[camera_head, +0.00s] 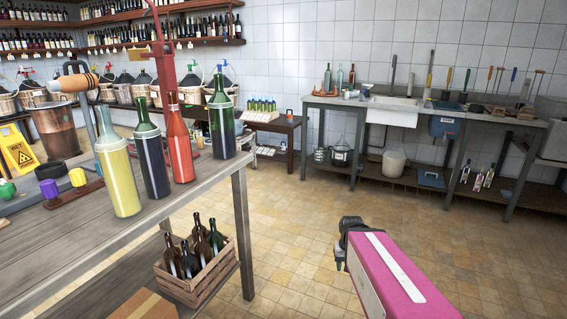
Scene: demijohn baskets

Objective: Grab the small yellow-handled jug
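I cannot clearly pick out a small jug with a yellow handle. Near the sink on the back bench, a tall yellow-handled tool (429,78) stands upright; its lower end is too small to identify. Several other long-handled items stand to its right, some with orange or blue handles. My gripper (343,257) is at the lower middle, at the end of my pink arm, over bare floor and well away from both benches. It is seen from behind, and its fingers are mostly hidden. Nothing shows in it.
A wooden table (205,185) at left carries several bottles, including a yellow-filled one (118,178). A crate of bottles (205,281) stands under it. The back bench (350,102) has a sink (393,112) and a blue tub (445,124). Tiled floor between is clear.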

